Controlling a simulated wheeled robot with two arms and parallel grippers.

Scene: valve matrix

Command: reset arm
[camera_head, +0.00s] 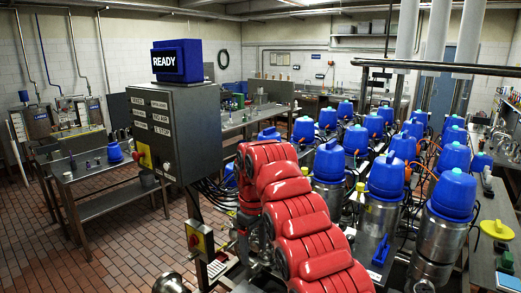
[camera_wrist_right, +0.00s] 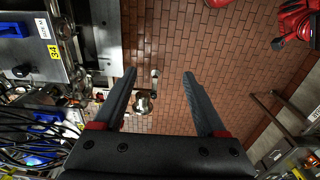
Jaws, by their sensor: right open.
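My right gripper (camera_wrist_right: 159,74) shows in the right wrist view with two dark fingers spread well apart. It is open and nothing is between its fingertips. Below it in that view lie the brick-tiled floor and a small metal fitting (camera_wrist_right: 145,102), apart from the fingers. In the head view a red padded arm of mine rises from the bottom middle and hides part of the valve area behind it. The gripper's fingers cannot be made out there. My left gripper is in neither view.
A grey control cabinet (camera_head: 176,135) with a blue READY sign (camera_head: 178,61) stands left of the arm. Several blue-capped valves (camera_head: 387,177) crowd the right side. A steel table (camera_head: 90,170) stands at left. The tiled floor (camera_head: 130,250) at front left is clear.

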